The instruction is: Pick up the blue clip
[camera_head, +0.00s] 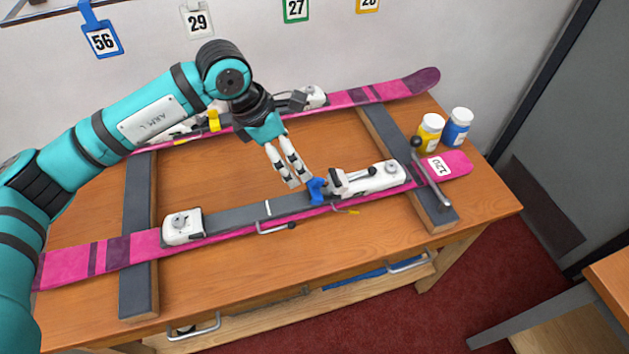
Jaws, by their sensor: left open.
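The blue clip (317,191) sits on the near pink ski (118,250), on the binding's dark track just left of the white heel piece (370,180). My left gripper (299,184) reaches down from the upper left. Its light fingers are open and end just left of the blue clip, close to it. I cannot tell whether a finger touches the clip. No part of the clip's front is covered by the fingers. My right gripper is not in the picture.
The skis rest across two dark supports (139,230) on the wooden bench (235,175). A second ski (410,85) lies behind. A yellow bottle (430,134) and a blue bottle (457,128) stand at the right. A metal clamp bar (433,183) crosses the near ski.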

